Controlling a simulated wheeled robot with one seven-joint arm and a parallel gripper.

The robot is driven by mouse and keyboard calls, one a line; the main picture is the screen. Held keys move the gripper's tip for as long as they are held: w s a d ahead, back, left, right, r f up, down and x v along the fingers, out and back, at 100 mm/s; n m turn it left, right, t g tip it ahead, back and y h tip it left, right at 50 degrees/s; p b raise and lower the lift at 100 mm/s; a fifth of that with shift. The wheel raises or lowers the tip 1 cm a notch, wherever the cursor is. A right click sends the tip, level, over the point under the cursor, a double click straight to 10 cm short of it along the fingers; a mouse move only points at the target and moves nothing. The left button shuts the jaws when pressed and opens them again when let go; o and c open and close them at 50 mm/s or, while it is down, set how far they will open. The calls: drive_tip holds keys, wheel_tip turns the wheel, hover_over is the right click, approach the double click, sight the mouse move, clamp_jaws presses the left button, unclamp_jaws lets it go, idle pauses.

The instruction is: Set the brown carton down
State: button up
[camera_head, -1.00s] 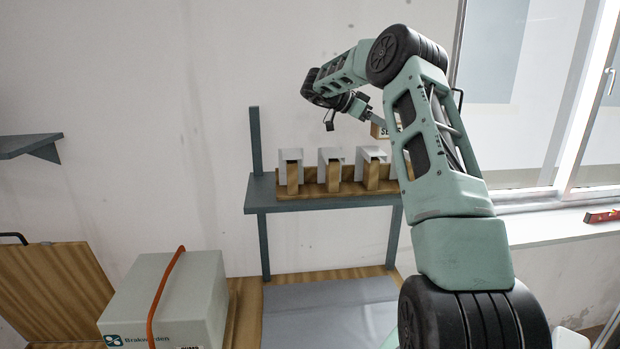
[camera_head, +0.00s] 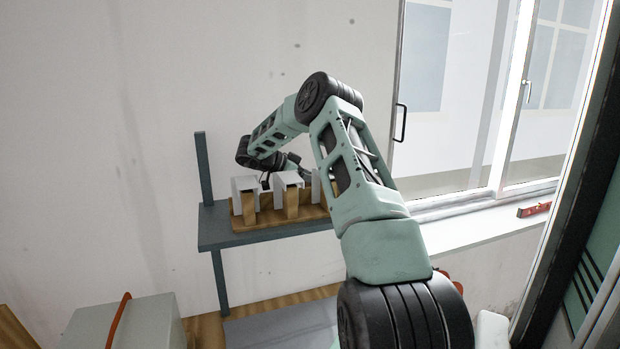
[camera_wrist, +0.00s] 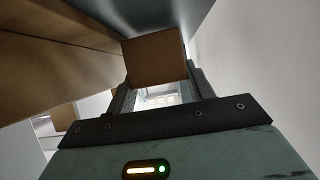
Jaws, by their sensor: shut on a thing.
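The brown carton (camera_wrist: 155,57) shows in the wrist view between the two dark fingers of my gripper (camera_wrist: 160,82), which is shut on it. In the head view my arm reaches over to the grey shelf (camera_head: 213,226), and its end drops behind the wooden rack (camera_head: 270,222). The carton and the fingertips are hidden there in the head view. I cannot tell whether the carton touches the shelf.
The rack holds upright wooden blocks with white caps close to my gripper. In the wrist view brown wooden surfaces (camera_wrist: 60,55) lie close on the left. A grey box (camera_head: 130,325) with an orange strap stands lower left. A window (camera_head: 450,110) is on the right.

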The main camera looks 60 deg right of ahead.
drive_tip(key=shift+f, duration=0.55)
drive_tip(key=shift+f, duration=0.1)
drive_tip(key=o, duration=1)
drive_tip(key=shift+o, duration=0.2)
